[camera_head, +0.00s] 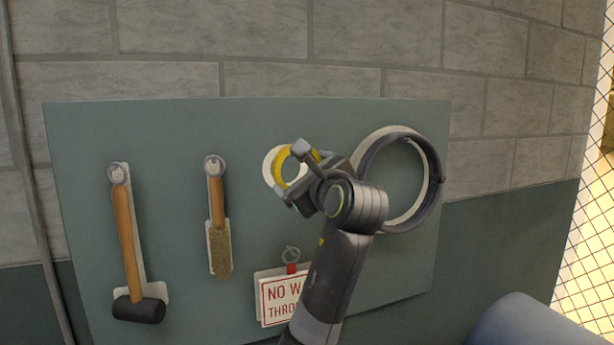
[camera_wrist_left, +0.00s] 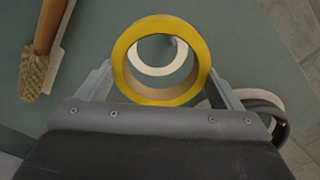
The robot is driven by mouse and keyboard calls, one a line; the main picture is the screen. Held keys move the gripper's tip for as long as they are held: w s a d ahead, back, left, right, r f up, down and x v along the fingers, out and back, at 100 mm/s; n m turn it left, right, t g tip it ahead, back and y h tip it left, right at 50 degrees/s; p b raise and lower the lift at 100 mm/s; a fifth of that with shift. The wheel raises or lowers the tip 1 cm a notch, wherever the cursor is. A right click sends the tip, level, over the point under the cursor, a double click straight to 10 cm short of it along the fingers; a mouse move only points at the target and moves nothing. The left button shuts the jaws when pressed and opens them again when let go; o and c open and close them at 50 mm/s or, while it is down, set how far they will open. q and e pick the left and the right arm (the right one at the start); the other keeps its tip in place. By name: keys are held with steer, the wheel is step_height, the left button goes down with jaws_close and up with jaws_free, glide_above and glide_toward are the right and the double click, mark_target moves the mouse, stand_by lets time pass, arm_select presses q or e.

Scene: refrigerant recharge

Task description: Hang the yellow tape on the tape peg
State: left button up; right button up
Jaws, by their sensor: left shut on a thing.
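My left gripper (camera_head: 304,172) is shut on the yellow tape (camera_head: 315,154), in front of the tool board. In the left wrist view the yellow tape (camera_wrist_left: 127,80) is a ring between the two fingers, its hole facing the board. Through the hole I see a white ring-shaped marking (camera_wrist_left: 150,70) on the board and a small grey peg end (camera_wrist_left: 173,43) near the upper right of the hole. In the head view the white marking (camera_head: 269,165) shows just left of the tape. Whether the tape touches the peg I cannot tell. My right gripper is not in view.
The grey-green board (camera_head: 90,215) also holds a mallet (camera_head: 126,230), a brush (camera_head: 218,215), a coiled dark hose (camera_head: 436,180) and a red-lettered sign (camera_head: 280,297). The hose hangs close to the right of my gripper. A blue-grey rounded object (camera_head: 530,322) stands at the lower right.

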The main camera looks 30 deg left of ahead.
arm_select(q)
steer(key=shift+f+p+x, duration=0.1)
steer(key=shift+p+x, duration=0.1)
steer(key=shift+x, duration=1.4)
steer(key=shift+f+p+x, duration=0.15)
steer(key=shift+p+x, duration=0.05)
steer(key=shift+x, duration=1.4)
steer(key=shift+d+p, duration=0.1)
steer(key=shift+p, duration=0.45)
steer(key=shift+w+f+p, duration=0.1)
steer(key=shift+f+p, duration=0.05)
steer(key=shift+p, duration=0.15)
steer(key=shift+w+a+f, duration=0.2)
steer(key=shift+a, duration=0.15)
